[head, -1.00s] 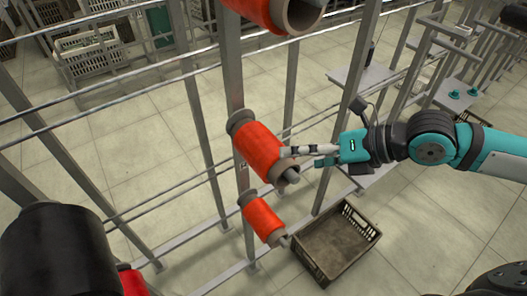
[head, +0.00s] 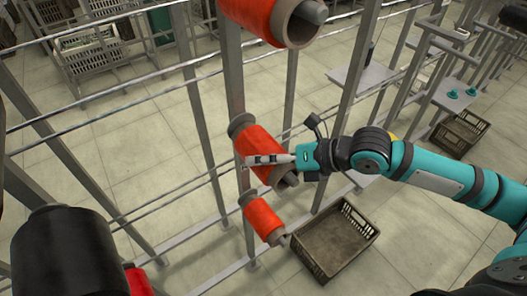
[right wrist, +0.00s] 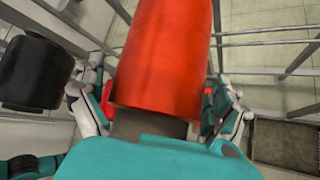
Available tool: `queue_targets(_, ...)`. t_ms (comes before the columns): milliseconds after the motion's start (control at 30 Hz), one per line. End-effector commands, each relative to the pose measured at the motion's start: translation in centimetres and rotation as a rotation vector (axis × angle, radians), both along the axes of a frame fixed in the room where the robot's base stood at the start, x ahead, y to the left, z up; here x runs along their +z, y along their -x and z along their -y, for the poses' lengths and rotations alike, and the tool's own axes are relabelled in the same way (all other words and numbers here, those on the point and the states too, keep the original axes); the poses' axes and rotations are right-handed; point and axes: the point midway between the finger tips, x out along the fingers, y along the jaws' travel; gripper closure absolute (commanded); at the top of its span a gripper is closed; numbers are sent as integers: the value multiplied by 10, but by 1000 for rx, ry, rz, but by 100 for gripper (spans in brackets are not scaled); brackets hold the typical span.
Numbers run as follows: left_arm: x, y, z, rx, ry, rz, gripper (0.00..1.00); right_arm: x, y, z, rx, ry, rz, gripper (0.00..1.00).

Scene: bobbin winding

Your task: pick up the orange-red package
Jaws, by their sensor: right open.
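An orange-red package (head: 259,143) sits on a grey core on a peg of the rack, in the middle of the head view. My right gripper (head: 262,160) is at it, with a finger across its near side. In the right wrist view the package (right wrist: 165,55) lies lengthwise between the two spread fingers of my right gripper (right wrist: 158,105), one on each side. The gripper is open. I cannot tell whether the fingers touch the package. My left gripper is not in view.
Other orange-red packages hang above (head: 262,18) and below (head: 262,218) on the same post. A black package (head: 68,250) is at the lower left. A brown crate (head: 335,240) stands on the floor below. Metal posts and rails surround the package.

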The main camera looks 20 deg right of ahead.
Motion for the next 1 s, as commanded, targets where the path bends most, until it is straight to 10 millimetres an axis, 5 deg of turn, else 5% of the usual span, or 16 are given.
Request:
queue_targets(100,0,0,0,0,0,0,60,0,0,0,0,0,0,3)
queue_targets(533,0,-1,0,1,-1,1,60,0,0,0,0,0,-1,58)
queue_targets(1000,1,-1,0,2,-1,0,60,2,0,0,-1,-1,0,58)
